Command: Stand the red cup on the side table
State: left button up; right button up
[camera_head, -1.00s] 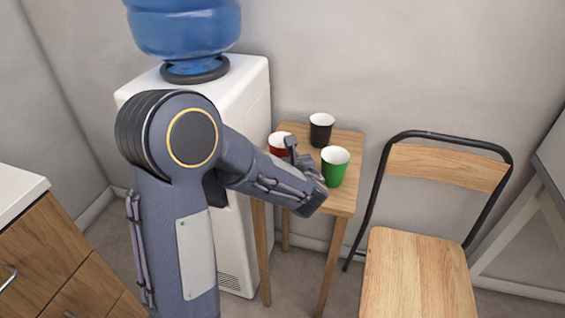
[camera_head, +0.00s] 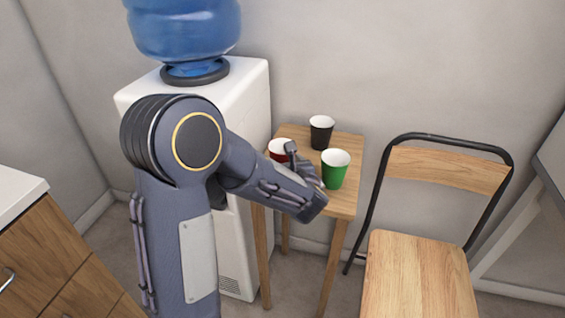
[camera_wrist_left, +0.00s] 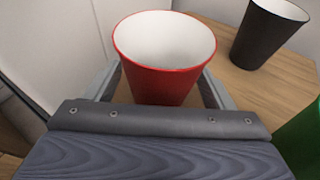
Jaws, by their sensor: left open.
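The red cup (camera_head: 277,157) is upright with its white inside showing, at the left side of the wooden side table (camera_head: 347,142). In the left wrist view the red cup (camera_wrist_left: 163,82) is between the two grey fingers of my left gripper (camera_wrist_left: 160,92), one on each side. The jaws are open around it. The cup's base is hidden behind the gripper body, so contact with the tabletop is not visible. In the head view my left arm hides part of the cup and gripper. My right gripper is not in view.
A black cup (camera_head: 321,135) stands behind the red cup and a green cup (camera_head: 335,172) stands to its right. A white water cooler (camera_head: 245,105) is close on the table's left. A wooden chair (camera_head: 420,275) stands to the right.

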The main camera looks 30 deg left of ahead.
pick_arm(q)
jog(key=p+v, duration=0.1)
jog(key=v, duration=1.1)
jog(key=s+a+f+n+g+h, duration=0.2)
jog(key=s+a+n+g, duration=0.15)
jog(key=s+n, duration=0.4)
jog(key=s+a+f+n+g+h, duration=0.3)
jog(key=s+n+g, duration=0.2)
jog(key=s+n, duration=0.25)
jog(key=s+d+r+n+t+h, duration=0.3)
jog(key=s+d+n+h, duration=0.3)
jog(key=n, duration=0.8)
jog(key=d+r+h, duration=0.1)
jog(key=d+h, duration=0.2)
jog(key=d, duration=0.1)
jog(key=shift+r+t, duration=0.15)
jog(key=shift+t, duration=0.1)
